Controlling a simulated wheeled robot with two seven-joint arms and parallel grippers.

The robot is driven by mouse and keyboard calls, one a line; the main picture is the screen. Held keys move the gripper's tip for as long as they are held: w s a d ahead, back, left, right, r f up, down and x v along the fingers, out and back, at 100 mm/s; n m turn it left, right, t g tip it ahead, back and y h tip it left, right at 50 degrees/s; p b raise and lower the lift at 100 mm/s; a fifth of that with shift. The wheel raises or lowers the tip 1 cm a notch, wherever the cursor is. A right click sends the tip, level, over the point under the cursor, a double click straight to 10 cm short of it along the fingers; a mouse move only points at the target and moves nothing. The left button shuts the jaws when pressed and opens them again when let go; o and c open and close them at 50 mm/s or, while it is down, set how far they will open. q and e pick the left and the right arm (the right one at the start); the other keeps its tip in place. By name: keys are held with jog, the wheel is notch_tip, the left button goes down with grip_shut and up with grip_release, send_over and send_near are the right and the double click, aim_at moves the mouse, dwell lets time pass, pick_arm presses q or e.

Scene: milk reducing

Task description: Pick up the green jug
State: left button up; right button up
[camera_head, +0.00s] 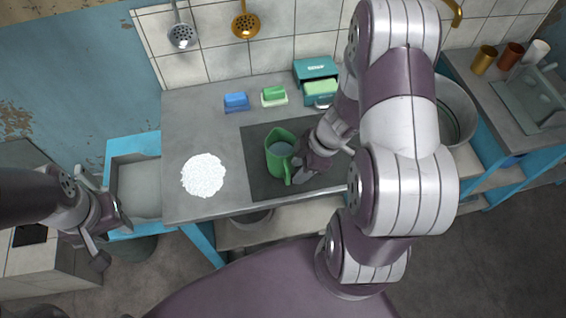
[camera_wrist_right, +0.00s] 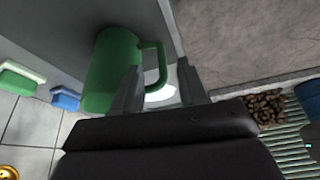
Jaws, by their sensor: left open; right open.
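My left gripper (camera_head: 108,228) is open and empty at the left, away from the jug, beside the counter.
A pile of white grains (camera_head: 204,175) lies on the counter left of the mat. Blue (camera_head: 236,102) and green (camera_head: 274,95) sponges and a teal box (camera_head: 316,72) stand behind. A large metal pot (camera_head: 458,110) is at the right. The counter's front edge is close.

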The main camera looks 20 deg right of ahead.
jog(key=b+x, duration=0.2)
jog(key=x, duration=0.3)
jog(key=shift+s+a+f, duration=0.1)
jog(key=shift+f, duration=0.4)
jog(key=shift+a, duration=0.1)
grip_shut()
